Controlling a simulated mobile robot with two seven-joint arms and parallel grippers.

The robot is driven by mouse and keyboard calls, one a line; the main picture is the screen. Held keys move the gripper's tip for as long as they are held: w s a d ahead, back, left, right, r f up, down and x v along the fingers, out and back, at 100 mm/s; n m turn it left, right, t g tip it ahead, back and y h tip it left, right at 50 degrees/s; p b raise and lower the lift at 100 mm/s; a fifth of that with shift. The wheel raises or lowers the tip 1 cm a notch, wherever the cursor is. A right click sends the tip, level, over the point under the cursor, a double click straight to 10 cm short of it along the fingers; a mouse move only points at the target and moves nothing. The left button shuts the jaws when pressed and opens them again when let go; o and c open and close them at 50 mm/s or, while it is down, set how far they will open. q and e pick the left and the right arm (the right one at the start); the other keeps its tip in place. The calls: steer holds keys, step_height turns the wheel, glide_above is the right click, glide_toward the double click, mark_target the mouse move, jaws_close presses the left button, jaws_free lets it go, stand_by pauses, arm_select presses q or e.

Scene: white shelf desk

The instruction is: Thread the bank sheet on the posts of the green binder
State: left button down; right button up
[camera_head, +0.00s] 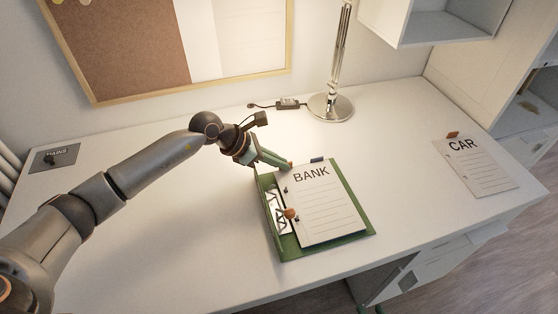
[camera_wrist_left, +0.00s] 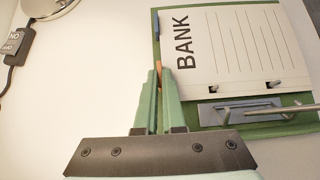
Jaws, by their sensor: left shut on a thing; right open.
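The white BANK sheet (camera_head: 322,205) lies over the open green binder (camera_head: 312,249) at the desk's middle, nearly square with it. My left gripper (camera_head: 287,164) is at the sheet's top left corner, shut on a small orange tab (camera_wrist_left: 158,68) there. In the left wrist view the BANK sheet (camera_wrist_left: 235,50) has two dark holes along its edge beside the binder's metal mechanism (camera_wrist_left: 245,108). Small pale post ends seem to show at these holes; I cannot tell how far they pass through. An orange-brown knob (camera_head: 290,213) sits on the mechanism. My right gripper is out of view.
A CAR sheet (camera_head: 480,172) with a brown tab lies at the desk's right. A chrome lamp base (camera_head: 331,107) and its switch stand at the back. A MAINS plate (camera_head: 55,158) is at the far left. The desk around the binder is clear.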

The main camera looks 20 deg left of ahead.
arm_select(q)
steer(key=c, duration=0.9)
jaws_free()
steer(key=shift+c, duration=0.2)
steer(key=v, duration=1.2)
steer(key=shift+r, duration=0.25)
steer(key=shift+a, duration=0.15)
